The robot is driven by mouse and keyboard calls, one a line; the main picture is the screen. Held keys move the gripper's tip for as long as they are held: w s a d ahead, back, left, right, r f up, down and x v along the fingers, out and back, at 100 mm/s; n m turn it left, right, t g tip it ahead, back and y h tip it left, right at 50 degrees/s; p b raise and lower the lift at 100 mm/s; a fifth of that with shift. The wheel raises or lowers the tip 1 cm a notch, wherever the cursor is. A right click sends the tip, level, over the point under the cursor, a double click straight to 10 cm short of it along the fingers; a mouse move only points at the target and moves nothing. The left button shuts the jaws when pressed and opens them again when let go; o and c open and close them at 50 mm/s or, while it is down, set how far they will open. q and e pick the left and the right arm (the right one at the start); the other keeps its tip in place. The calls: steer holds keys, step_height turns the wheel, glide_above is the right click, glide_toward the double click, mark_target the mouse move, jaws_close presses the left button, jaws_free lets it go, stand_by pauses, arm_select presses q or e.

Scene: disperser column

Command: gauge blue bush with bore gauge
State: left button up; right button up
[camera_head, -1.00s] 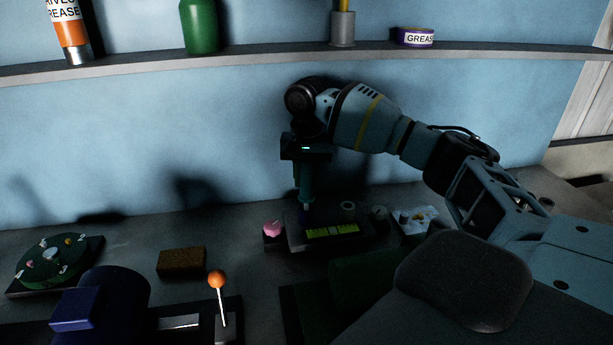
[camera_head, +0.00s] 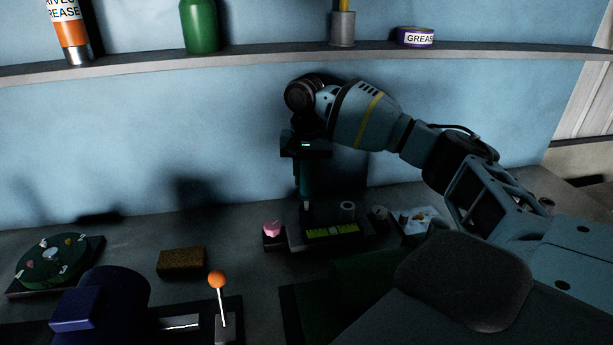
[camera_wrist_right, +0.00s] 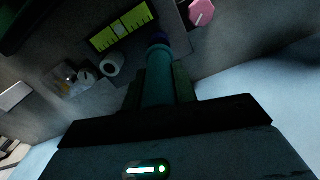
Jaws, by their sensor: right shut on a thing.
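My right gripper (camera_head: 306,165) is shut on an upright teal tool (camera_wrist_right: 158,82), which looks like the bore gauge. It holds the tool above a dark fixture plate (camera_head: 296,236) at the back of the bench. In the head view a pale tip shows at the tool's lower end. In the wrist view a small dark blue piece (camera_wrist_right: 157,38), perhaps the blue bush, shows at the tool's far end. I cannot tell whether the tip is inside it or only above it. My left gripper is not in view.
A yellow-green scale (camera_head: 332,232), a pale ring (camera_head: 347,207) and a pink knob (camera_head: 272,228) are close to the tool. A brown block (camera_head: 182,261), a green round dial (camera_head: 52,258) and an orange-knobbed lever (camera_head: 217,279) stand left. A shelf (camera_head: 260,59) runs above.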

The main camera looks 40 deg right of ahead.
steer(key=shift+r, duration=2.15)
